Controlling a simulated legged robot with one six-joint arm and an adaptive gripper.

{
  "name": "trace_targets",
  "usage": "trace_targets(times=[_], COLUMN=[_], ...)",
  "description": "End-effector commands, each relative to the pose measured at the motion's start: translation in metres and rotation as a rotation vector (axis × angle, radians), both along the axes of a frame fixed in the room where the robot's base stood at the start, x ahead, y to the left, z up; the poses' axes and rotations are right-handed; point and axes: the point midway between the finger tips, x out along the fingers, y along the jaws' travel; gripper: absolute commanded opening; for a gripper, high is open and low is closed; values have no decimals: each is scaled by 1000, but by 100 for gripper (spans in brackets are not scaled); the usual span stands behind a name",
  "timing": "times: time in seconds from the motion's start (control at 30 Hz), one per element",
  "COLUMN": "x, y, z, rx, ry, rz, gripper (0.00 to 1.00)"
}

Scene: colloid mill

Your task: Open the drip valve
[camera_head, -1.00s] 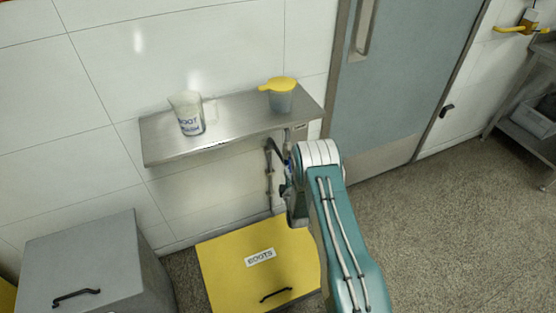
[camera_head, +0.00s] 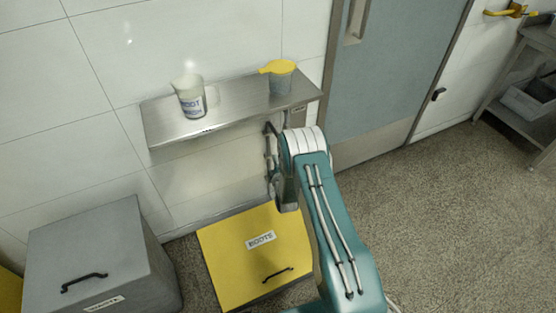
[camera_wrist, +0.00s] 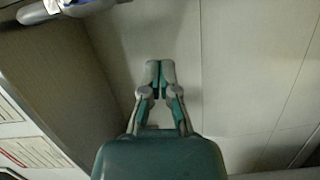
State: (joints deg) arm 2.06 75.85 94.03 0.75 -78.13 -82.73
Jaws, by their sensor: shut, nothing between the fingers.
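Under the wall shelf, in the head view, a narrow dark pipe fitting (camera_head: 269,158) runs down the white wall beside my arm's end. I cannot tell which part of it is the drip valve, as my arm hides much of this area. In the wrist view my gripper (camera_wrist: 160,68) has its two fingertips together and empty, in front of the pale wall. A shiny metal fitting (camera_wrist: 70,6) crosses the top left of the wrist view, apart from the fingertips. I cannot tell whether it is the valve. The fingers are hidden in the head view.
The metal shelf (camera_head: 235,108) holds a labelled clear jug (camera_head: 190,98) and a yellow-lidded cup (camera_head: 281,78). Below stand a yellow box (camera_head: 235,265) and a grey box (camera_head: 95,255). A grey door (camera_head: 395,75) is right of the shelf.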

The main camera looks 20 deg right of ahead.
Motion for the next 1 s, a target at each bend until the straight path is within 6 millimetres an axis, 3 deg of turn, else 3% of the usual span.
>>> trace_targets(times=[0.27, 0.6, 1.0], x=[-32, -86, -97], y=[-6, 5, 1], z=[0, 1, 2], rx=[9, -2, 5], ry=[5, 5, 3], rz=[-1, 0, -1], gripper=[0, 0, 0])
